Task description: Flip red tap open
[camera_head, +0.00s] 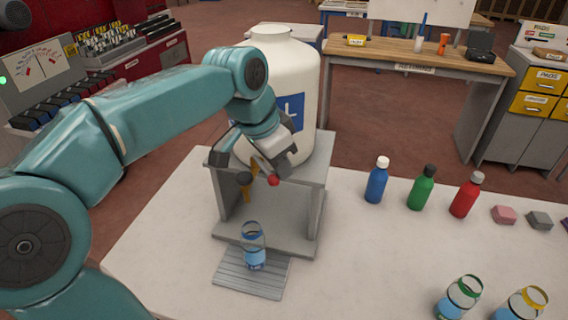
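A large white canister (305,90) with a blue label stands on a grey stand (309,205). The tap's red end (273,181) shows low at the canister's front, beside a brass spout with a dark tip (245,180). My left gripper (256,158) is at the tap from above, with its fingers apart and empty as far as I can see. The rest of the tap is hidden behind the gripper, and I cannot tell whether a finger touches it. A clear bottle with blue liquid (254,248) stands on a ribbed grey tray (231,277) below. My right gripper is out of view.
Blue (377,183), green (421,190) and red (466,198) bottles stand on the white table (370,270) to the right. Pink (503,214) and grey (539,220) blocks lie beside them. Two clear bottles stand at the front right. The table's middle is clear.

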